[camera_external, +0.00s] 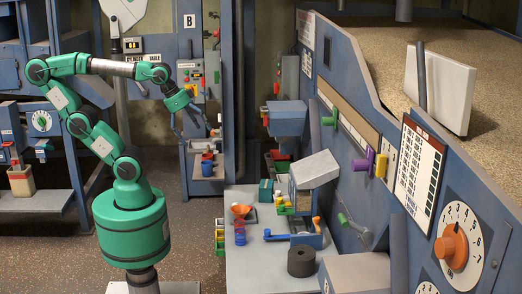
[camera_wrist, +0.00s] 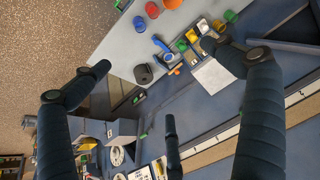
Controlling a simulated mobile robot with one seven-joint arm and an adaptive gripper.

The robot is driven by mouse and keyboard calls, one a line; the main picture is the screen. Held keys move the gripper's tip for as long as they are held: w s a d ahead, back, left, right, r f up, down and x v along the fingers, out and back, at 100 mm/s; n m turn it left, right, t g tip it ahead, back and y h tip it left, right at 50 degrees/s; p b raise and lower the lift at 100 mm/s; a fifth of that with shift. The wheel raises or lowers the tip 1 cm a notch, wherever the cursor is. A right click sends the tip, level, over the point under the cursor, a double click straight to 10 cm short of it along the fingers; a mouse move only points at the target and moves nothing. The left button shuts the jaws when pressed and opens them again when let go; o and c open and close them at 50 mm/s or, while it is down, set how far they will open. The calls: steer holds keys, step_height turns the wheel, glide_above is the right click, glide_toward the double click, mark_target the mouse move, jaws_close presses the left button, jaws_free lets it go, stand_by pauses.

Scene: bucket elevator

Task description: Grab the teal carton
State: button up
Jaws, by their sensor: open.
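The teal carton (camera_external: 265,190) is a small upright box on the grey worktable (camera_external: 262,270), near its back left part, left of a grey-topped blue machine. In the wrist view a small teal-green shape (camera_wrist: 230,16) at the top right looks like it, but it is too small to be certain. My gripper (camera_external: 196,122) is raised in the air, left of and above the carton, apart from it. Its dark fingers (camera_wrist: 158,70) are spread wide with nothing between them.
The large control panel bounds the right side.

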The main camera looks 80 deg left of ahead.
steer(key=w+a+f+m+g+y, duration=0.1)
steer(key=w+a+f+m, duration=0.1)
steer(key=w+a, duration=0.3)
steer(key=w+a+f+m+y, duration=0.1)
steer(key=w+a+f+m, duration=0.15)
steer(key=w, duration=0.45)
steer(key=m+g+y, duration=0.2)
steer(key=m+g, duration=0.2)
steer(key=m, duration=1.2)
glide_above(263, 184)
steer(key=d, duration=0.4)
steer(key=f, duration=3)
steer(key=shift+s+f, duration=0.4)
steer(key=shift+b+x, duration=0.95)
steer(key=shift+x, duration=3.35)
steer(key=shift+w+a+r, duration=0.1)
steer(key=shift+w+a, duration=0.05)
steer(key=shift+a, duration=0.05)
